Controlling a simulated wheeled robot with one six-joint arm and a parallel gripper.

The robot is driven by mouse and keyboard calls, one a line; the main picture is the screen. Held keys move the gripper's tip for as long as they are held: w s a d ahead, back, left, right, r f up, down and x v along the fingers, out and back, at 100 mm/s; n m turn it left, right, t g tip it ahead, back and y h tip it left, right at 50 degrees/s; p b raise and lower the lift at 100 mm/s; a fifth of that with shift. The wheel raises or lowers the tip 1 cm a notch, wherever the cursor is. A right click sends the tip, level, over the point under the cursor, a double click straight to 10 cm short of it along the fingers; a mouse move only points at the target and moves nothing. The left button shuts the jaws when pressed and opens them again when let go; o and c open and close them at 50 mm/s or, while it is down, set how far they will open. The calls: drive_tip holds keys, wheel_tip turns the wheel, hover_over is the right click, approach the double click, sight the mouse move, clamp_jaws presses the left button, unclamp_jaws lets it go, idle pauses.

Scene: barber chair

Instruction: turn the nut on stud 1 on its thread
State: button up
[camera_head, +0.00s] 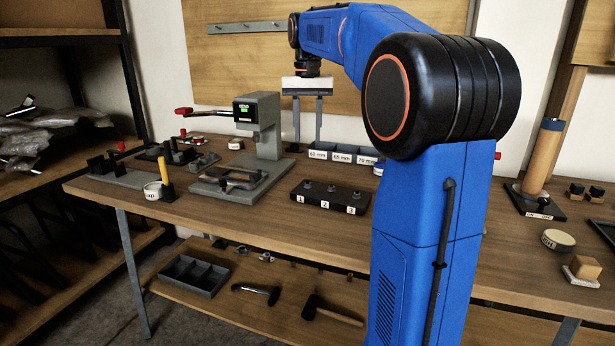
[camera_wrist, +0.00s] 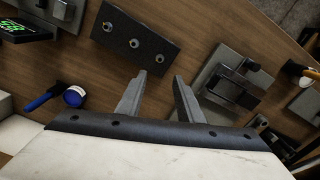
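A black block (camera_head: 329,200) labelled 1, 2 and 3 lies on the bench, with three short metal studs on top. Stud 1 (camera_head: 308,185) is at its left end in the head view; any nut on it is too small to make out. The block also shows in the wrist view (camera_wrist: 125,57), where its labels do not show, so I cannot tell which stud is stud 1. My gripper (camera_head: 308,138) points down, well above the bench. Its two fingers (camera_wrist: 160,78) are apart with nothing between them, and the block lies beyond the fingertips.
A grey press-like stand (camera_head: 265,125) with a green display is left of the block. Grey labelled bins (camera_head: 342,153) stand behind it. A grey fixture (camera_head: 230,185) lies to its left, with a yellow-handled tool (camera_head: 164,170) farther left. Bench is clear in front of the block.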

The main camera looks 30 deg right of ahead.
sight(308, 183)
wheel_tip(308, 183, down, 14)
drive_tip(key=shift+r, duration=0.15)
idle(0.3)
drive_tip(key=shift+c, duration=0.7)
clamp_jaws()
